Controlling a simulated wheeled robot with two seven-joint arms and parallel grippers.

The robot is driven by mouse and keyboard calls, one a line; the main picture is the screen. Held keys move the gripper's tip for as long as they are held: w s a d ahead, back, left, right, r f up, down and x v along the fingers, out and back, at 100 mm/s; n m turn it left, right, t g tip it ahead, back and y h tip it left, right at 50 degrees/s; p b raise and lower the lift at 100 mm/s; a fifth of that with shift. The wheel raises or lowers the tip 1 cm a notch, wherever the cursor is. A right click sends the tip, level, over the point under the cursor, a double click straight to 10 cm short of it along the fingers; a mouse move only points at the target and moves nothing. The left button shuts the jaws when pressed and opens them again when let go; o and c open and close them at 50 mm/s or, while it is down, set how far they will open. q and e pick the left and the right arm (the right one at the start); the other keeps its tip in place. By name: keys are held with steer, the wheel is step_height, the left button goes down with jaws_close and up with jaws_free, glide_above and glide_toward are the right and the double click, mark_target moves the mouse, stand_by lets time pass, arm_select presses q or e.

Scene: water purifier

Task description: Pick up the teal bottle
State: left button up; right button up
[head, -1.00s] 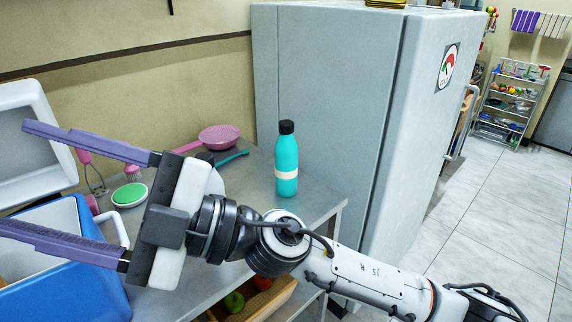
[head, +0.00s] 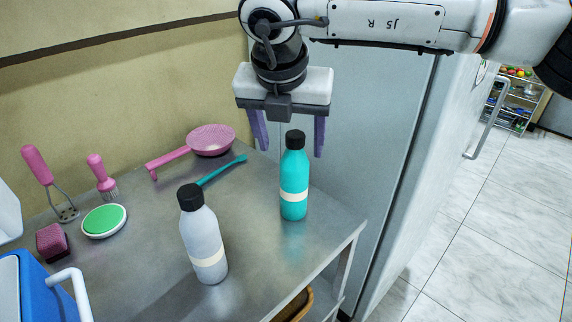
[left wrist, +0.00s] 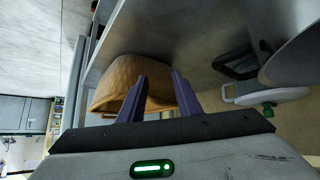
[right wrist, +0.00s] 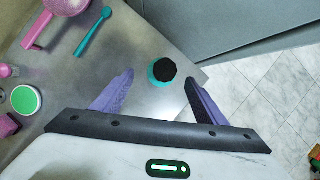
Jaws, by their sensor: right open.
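The teal bottle (head: 294,178) with a black cap and a pale band stands upright on the metal table, near its right end. My right gripper (head: 290,150) is open and points down, with its fingers around the level of the cap. In the right wrist view the bottle (right wrist: 162,72) is seen from above, ahead of and between the open fingers (right wrist: 158,88), apart from both. My left gripper (left wrist: 160,88) shows only in its own wrist view, fingers apart with nothing between them, facing a wooden bowl or basket under the table.
A grey-white bottle (head: 204,240) stands left of the teal one. The grey refrigerator (head: 370,140) stands close behind and right.

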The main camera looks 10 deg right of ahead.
mark_target(292, 154)
steer(key=f, duration=0.2)
steer(key=shift+d+f, duration=0.3)
steer(key=shift+f, duration=0.1)
steer(key=shift+w+f, duration=0.15)
steer(key=shift+f, duration=0.2)
steer(key=p+x, duration=0.1)
steer(key=x, duration=0.4)
steer(key=shift+p, duration=0.4)
steer(key=shift+f, duration=0.15)
steer(key=c, duration=1.3)
arm_select(q)
steer(key=shift+s+a+r, duration=0.1)
steer(key=shift+s+a, duration=0.05)
steer(key=shift+s, duration=0.5)
steer(key=shift+s+a+r, duration=0.1)
steer(key=shift+s+a, duration=0.05)
steer(key=shift+s, duration=0.45)
arm_select(e)
steer(key=shift+c, duration=0.2)
